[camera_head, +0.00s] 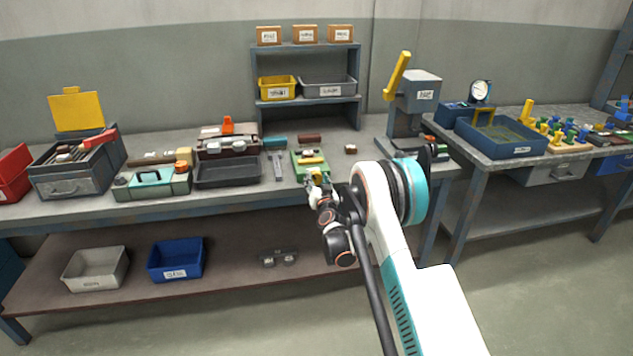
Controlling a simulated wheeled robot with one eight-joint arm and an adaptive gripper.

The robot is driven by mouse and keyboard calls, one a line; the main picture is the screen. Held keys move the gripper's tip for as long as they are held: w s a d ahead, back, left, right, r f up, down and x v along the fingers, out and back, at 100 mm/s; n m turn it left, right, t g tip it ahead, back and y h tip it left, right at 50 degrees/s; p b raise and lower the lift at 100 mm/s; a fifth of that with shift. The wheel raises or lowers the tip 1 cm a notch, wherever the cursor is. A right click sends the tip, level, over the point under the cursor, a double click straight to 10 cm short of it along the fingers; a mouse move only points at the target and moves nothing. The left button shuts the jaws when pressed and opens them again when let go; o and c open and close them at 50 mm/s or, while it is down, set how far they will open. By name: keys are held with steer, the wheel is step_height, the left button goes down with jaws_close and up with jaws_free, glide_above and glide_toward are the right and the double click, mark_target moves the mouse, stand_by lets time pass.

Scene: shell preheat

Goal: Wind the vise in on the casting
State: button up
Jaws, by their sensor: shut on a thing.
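A small green fixture, which looks like the vise (297,162), sits on the workbench near its front edge, in the middle of the view. Yellow parts show on top of it. I cannot clearly tell the casting apart from them at this size. My gripper (316,177) is at the near end of the vise, low over the bench edge. It is shut on a small part there, which looks like the vise handle. My gripper's own links hide most of that part and the front of the vise.
A dark open tray (228,174) and a teal box (152,184) stand left of the vise. A grey press with a yellow lever (397,76) stands to the right. A shelf rack (304,101) with bins stands behind. The lower shelf holds a blue bin (175,259).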

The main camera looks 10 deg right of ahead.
stand_by(0.3)
steer(key=o, duration=1.1)
steer(key=shift+c, duration=0.2)
steer(key=s, duration=1.2)
